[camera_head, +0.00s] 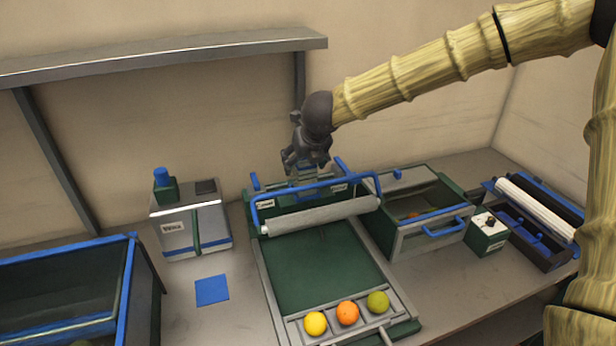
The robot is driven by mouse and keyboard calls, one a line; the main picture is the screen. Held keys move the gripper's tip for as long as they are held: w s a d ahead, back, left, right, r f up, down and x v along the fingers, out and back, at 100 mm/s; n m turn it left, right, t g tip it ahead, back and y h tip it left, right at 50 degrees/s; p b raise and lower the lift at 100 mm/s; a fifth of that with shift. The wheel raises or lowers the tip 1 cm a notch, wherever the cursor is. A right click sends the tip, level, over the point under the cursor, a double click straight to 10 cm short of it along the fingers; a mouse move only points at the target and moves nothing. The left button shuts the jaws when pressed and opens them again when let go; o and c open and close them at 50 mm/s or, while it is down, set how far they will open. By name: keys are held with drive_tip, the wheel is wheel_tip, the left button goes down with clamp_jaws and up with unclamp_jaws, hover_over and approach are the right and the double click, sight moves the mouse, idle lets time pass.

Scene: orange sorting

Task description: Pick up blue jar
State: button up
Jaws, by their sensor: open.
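No object stands out clearly as a blue jar. The nearest match is a small blue cylinder (161,177) on a dark green base, on top of a grey box at the left. My gripper (305,176) points down above the back of the green sorting tray, behind its blue bar and well to the right of the blue cylinder. It is open. The fingertips overlap the tray's back parts, and I cannot tell whether anything is between them.
The sorting tray (262,283) has a grey roller and holds yellow, orange and green fruit in front. A blue square (212,290) lies on the bench. A blue-rimmed bin (128,275) stands left, a drawer box (398,243) right. A shelf (160,52) hangs behind.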

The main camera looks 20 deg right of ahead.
drive_tip(key=x, duration=0.2)
drive_tip(key=p+x, duration=0.1)
drive_tip(key=x, duration=0.1)
drive_tip(key=shift+d+f+p, duration=0.2)
drive_tip(key=shift+d+p, duration=0.05)
drive_tip(key=shift+p, duration=0.05)
drive_tip(key=shift+w+a+f, duration=0.15)
drive_tip(key=shift+w+f, duration=0.05)
drive_tip(key=shift+f, duration=0.05)
drive_tip(key=c, duration=1.3)
